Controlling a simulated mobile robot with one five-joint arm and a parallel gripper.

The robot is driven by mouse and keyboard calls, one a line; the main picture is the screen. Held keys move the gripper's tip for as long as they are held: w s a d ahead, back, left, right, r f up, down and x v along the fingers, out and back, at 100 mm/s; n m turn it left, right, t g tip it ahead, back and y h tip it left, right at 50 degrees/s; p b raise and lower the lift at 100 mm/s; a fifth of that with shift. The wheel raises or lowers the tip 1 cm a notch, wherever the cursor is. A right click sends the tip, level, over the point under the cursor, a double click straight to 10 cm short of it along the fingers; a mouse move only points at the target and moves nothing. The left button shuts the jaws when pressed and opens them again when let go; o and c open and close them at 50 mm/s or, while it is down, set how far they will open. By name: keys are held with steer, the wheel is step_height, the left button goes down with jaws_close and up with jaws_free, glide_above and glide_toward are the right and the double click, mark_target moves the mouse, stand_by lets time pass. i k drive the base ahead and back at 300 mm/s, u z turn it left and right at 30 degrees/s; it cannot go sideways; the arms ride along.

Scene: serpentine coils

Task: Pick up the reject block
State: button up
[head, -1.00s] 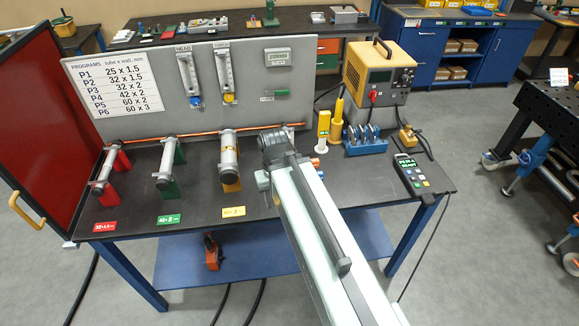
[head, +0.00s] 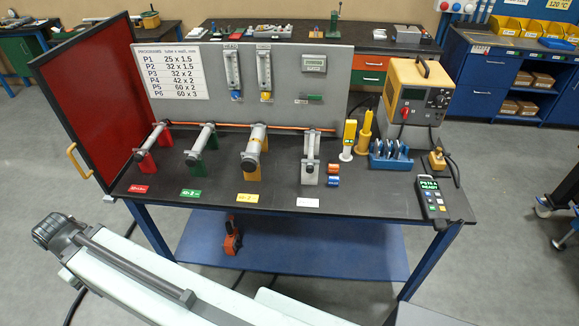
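No block that I can read as marked reject shows in the head view. Two small blocks in orange and blue, an upper one (head: 333,169) and a lower one (head: 333,182), lie on the dark workbench (head: 385,212), just right of a grey stand (head: 310,165). They are too small to read any marking. My arm reaches across the lower left, in front of the bench and apart from the blocks. My gripper's fingers do not show.
Three tube stands with red, green and yellow supports are on the bench's left. Yellow bottles (head: 348,140), a blue rack (head: 390,155), a yellow power unit (head: 415,90) and a handheld controller (head: 432,200) are on its right. A red panel (head: 88,98) borders the left side.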

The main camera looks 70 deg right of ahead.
mark_target(333, 168)
steer(key=u, duration=0.2)
steer(key=i, duration=0.9)
steer(key=z, duration=1.7)
